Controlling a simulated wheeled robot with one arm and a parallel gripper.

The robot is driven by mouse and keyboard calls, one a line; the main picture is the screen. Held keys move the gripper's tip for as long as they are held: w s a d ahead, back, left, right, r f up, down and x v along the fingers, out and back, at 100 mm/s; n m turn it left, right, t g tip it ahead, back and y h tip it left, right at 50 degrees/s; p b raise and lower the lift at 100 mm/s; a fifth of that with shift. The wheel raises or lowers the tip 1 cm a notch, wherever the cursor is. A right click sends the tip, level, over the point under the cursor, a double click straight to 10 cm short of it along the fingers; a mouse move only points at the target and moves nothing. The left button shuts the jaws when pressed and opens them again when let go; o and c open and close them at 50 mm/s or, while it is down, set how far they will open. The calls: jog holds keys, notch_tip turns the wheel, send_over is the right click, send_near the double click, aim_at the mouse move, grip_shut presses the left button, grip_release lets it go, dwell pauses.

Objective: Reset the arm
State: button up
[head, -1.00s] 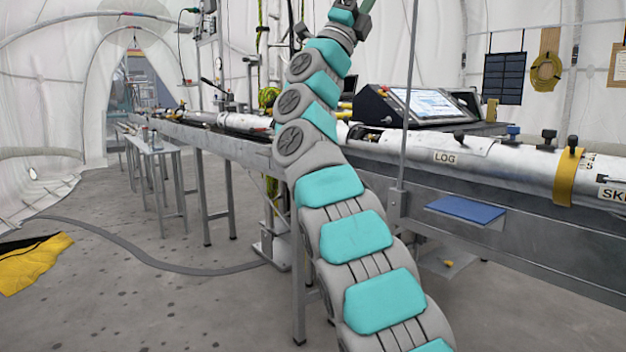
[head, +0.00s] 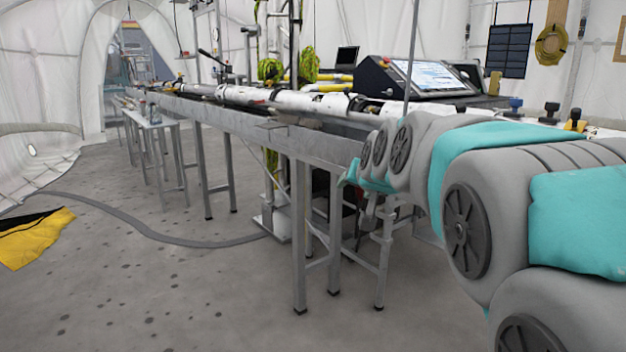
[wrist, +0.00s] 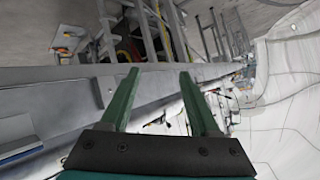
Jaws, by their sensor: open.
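My gripper (wrist: 160,98) shows in the wrist view with its two green fingers apart and nothing between them. The long metal bench (wrist: 72,88) lies beyond the fingers and looks tilted in this view. In the head view my arm is folded low at the right, in front of the bench (head: 262,137). My fingertips cannot be made out in the head view. The arm hides part of the bench's right end and the white tube there.
A console with a screen (head: 425,78) stands on the bench. A small side table (head: 150,123) stands at the left. A grey hose (head: 150,233) and a yellow-black sheet (head: 32,235) lie on the floor.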

jog(key=s+d+f+n+g, duration=0.1)
jog(key=s+f+g, duration=0.2)
jog(key=s+f, duration=0.55)
jog(key=s+d+f+g, duration=0.2)
jog(key=s+f+g, duration=0.1)
jog(key=s+f, duration=0.55)
jog(key=s+d+f+n+g, duration=0.1)
jog(key=s+f+g, duration=0.2)
jog(key=s, duration=1)
jog(key=s+d+f+n+g+h, duration=0.1)
jog(key=s+f+g, duration=0.3)
jog(key=s, duration=0.9)
notch_tip(320, 180, down, 2)
jog(key=shift+s+d+f+g, duration=0.25)
jog(key=shift+s+d+g, duration=0.05)
jog(key=shift+d, duration=0.25)
jog(key=shift+c, duration=0.4)
